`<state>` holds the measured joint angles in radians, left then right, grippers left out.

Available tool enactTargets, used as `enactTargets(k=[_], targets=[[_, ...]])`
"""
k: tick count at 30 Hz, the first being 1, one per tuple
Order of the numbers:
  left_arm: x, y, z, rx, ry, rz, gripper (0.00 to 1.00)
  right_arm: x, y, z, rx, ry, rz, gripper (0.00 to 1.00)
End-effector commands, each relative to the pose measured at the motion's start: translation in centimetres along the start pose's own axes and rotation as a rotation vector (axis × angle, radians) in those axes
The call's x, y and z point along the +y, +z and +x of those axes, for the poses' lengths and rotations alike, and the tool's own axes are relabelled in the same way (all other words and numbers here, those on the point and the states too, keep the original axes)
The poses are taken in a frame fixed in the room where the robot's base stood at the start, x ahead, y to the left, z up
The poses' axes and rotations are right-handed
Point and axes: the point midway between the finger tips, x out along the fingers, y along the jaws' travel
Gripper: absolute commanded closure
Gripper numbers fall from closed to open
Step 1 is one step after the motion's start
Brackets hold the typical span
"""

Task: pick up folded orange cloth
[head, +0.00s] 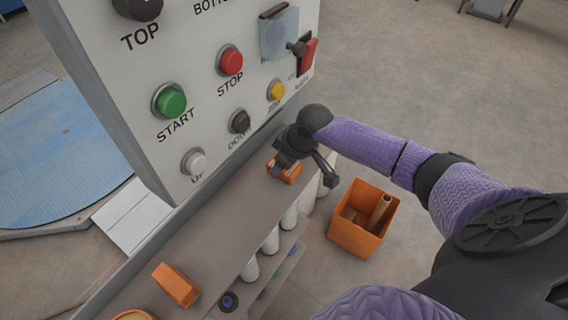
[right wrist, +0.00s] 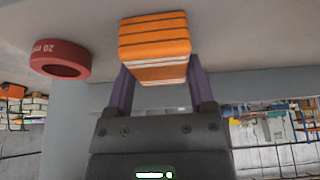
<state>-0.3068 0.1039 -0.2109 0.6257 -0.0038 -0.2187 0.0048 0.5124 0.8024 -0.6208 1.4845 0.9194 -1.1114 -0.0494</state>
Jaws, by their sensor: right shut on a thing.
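The folded orange cloth (right wrist: 154,45) shows in the right wrist view as a thick stack of orange layers with pale lines between them. It sits between the two fingers of my right gripper (right wrist: 160,90), which is shut on it. In the head view the cloth (head: 285,173) is under my right gripper (head: 287,165), at the far end of the grey ledge below the control panel, and is partly hidden by the gripper. I cannot tell whether it touches the ledge. My left gripper is not in view.
The control panel (head: 200,130) with buttons rises beside the ledge (head: 215,225). Another orange block (head: 176,285) lies on the ledge's near part. White cylinders (head: 270,240) stand below its edge. An orange bin (head: 364,219) is on the floor at right. A red ring (right wrist: 60,58) shows near the cloth.

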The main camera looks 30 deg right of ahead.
Motion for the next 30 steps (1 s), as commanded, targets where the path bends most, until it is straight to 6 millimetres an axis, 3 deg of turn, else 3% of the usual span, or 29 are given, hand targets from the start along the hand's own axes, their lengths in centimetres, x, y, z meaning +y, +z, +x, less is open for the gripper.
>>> enactTargets(k=[5, 11, 17, 24, 30], targets=[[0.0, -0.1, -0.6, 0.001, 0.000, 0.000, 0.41, 0.0, -0.5, -1.0, 0.002, 0.000, -0.001, 0.87], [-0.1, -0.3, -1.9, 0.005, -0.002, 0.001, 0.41, 0.1, -1.6, -3.7, 0.003, 0.001, 0.000, 0.87], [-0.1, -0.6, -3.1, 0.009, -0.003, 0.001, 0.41, 0.1, 2.9, -5.3, -0.006, 0.003, 0.001, 0.87], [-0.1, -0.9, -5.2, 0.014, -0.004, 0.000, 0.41, 0.1, 9.5, -8.2, -0.009, 0.001, -0.002, 0.87], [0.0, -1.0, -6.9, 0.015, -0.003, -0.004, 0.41, 0.0, 13.6, -9.9, -0.005, 0.001, 0.000, 0.87]])
